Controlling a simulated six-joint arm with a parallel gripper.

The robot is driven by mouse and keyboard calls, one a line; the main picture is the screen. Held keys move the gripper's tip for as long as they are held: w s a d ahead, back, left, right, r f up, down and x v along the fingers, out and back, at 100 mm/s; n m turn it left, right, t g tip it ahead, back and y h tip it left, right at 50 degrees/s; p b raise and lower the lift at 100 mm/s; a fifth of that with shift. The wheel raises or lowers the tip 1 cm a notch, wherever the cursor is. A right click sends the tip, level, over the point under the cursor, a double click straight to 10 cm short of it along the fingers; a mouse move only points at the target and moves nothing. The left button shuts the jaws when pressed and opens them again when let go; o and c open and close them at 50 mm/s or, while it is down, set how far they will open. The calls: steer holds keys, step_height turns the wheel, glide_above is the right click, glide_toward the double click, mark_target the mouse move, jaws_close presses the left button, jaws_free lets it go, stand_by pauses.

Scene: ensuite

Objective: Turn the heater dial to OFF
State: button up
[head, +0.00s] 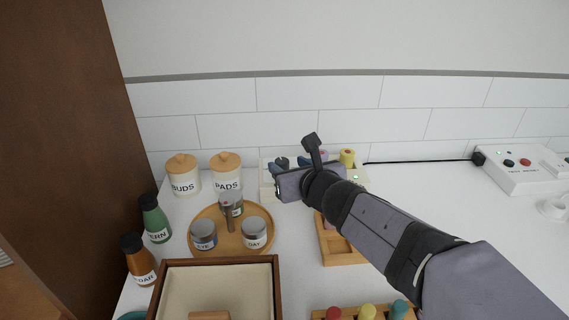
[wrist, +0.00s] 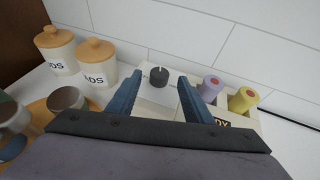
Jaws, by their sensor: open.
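The dark round dial (wrist: 158,76) sits on a white box (wrist: 158,97), which I take to be the heater, in the wrist view. A pale mark shows at the dial's far side. My gripper (wrist: 160,84) is open, with one blue finger on each side of the dial in the picture. I cannot tell whether the fingers touch it or how far above it they are. In the head view my gripper (head: 292,164) is at the back of the counter near the wall, and it and my arm hide the dial. No OFF lettering is readable.
Purple (wrist: 211,88) and yellow (wrist: 242,100) pieces stand right of the dial in a labelled holder. The BUDS jar (head: 184,176) and PADS jar (head: 226,172) stand to the left. A round wooden tray (head: 232,249) holds tins. A white switch box (head: 520,176) is far right.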

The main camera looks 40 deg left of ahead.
mark_target(283, 162)
steer(key=shift+x, duration=1.8)
steer(key=c, duration=1.1)
